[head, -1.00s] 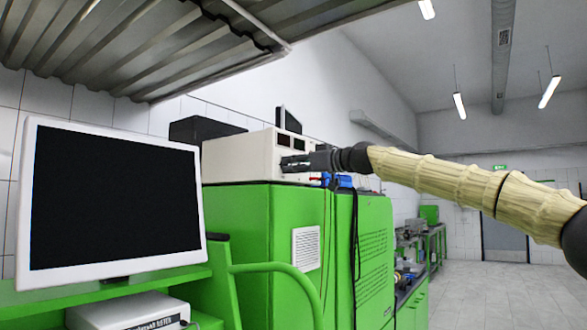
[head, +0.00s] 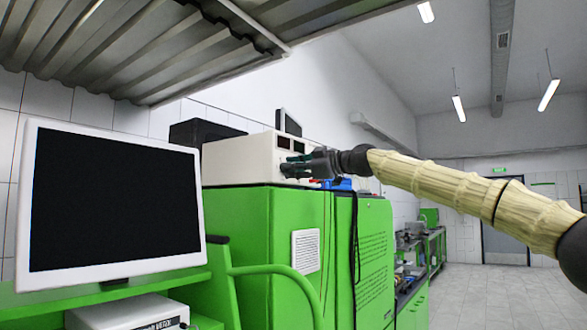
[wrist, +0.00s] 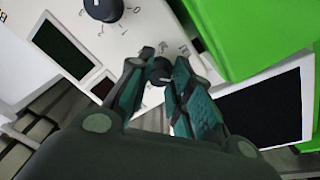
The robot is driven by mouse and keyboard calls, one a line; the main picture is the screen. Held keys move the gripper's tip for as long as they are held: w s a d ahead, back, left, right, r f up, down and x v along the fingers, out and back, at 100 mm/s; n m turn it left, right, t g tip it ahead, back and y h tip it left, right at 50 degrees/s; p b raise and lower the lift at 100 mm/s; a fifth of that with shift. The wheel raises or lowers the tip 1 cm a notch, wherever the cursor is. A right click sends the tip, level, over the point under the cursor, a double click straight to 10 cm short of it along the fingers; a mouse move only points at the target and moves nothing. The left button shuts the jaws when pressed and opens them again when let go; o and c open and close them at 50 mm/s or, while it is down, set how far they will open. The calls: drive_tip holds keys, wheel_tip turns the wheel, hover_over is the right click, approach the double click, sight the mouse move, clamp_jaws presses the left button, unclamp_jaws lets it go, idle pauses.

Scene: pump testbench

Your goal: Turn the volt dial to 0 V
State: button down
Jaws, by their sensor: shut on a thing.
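My gripper (head: 290,165) is at the front of the white power supply (head: 240,158), which sits on the green cabinet. In the wrist view, the fingertips of my gripper (wrist: 160,63) are on both sides of a small dark dial (wrist: 158,73), shut on it. Small markings ring this dial, but they are too blurred to read, so its setting and name are unclear. A larger black dial (wrist: 103,8) with a white pointer line sits apart at the top. Two dark displays, one larger (wrist: 62,45) and one smaller (wrist: 103,85), are on the same panel.
A monitor (head: 112,200) stands at the left on a green shelf. The green cabinet (head: 235,230) has blue and red leads (head: 340,184) on top, near my gripper. A metal canopy (head: 130,45) hangs above. The floor at the right is clear.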

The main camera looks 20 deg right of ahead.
drive_tip(key=shift+w+a+f, duration=0.1)
drive_tip(key=shift+w+f, duration=0.05)
drive_tip(key=shift+f, duration=0.35)
drive_tip(key=c, duration=1.6)
unclamp_jaws()
drive_tip(key=o, duration=0.3)
drive_tip(key=shift+w+d+r, duration=0.1)
drive_tip(key=shift+d, duration=0.1)
drive_tip(key=v, duration=1.2)
drive_tip(key=shift+r, duration=0.15)
drive_tip(key=shift+o, duration=0.2)
